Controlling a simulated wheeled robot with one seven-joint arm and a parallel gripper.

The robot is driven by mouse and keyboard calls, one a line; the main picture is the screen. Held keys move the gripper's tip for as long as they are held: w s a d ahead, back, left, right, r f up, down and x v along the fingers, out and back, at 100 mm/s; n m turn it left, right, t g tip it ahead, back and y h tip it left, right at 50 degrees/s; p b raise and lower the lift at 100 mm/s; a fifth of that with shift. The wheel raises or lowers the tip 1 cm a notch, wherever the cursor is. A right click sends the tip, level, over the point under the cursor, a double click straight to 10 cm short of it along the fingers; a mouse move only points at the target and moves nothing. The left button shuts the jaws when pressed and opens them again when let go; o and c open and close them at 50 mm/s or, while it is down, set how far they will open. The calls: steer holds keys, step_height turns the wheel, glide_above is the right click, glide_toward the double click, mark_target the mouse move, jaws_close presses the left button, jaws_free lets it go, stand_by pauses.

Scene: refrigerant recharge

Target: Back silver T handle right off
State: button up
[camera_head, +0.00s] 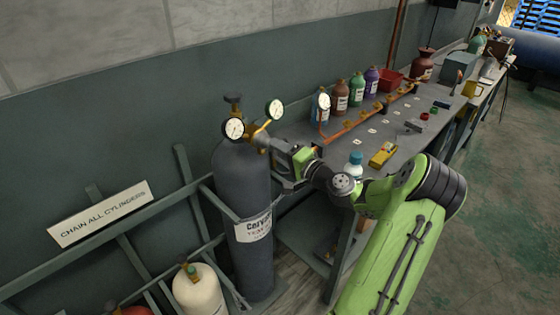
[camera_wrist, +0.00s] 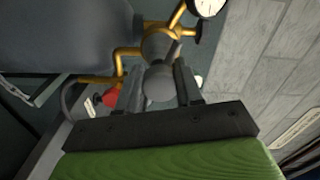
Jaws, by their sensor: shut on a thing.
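The tall dark grey cylinder (camera_head: 242,190) stands upright in the rack, with a brass regulator (camera_head: 256,128) and two white gauges at its top. My gripper (camera_head: 264,143) reaches in from the right at the regulator. In the wrist view, my gripper (camera_wrist: 159,88) is shut on a grey, rounded piece, the silver T handle (camera_wrist: 160,83), in front of the brass body (camera_wrist: 160,45). The handle's crossbar cannot be made out clearly. In the head view the handle is mostly hidden by my gripper.
A workbench (camera_head: 408,142) runs along the wall at the right, with several bottles, a copper pipe and a yellow tool (camera_head: 382,155). A white cylinder (camera_head: 197,290) stands lower left. Rack bars flank the grey cylinder. Floor at the right is clear.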

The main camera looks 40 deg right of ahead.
steer(key=shift+f+n+b, duration=0.2)
steer(key=shift+n+b, duration=1.8)
steer(key=shift+b, duration=0.2)
steer(key=o, duration=1)
steer(key=shift+r, duration=0.15)
steer(key=shift+o, duration=0.2)
steer(key=s, duration=1.5)
steer(key=shift+s+d, duration=0.2)
steer(key=shift+s, duration=0.2)
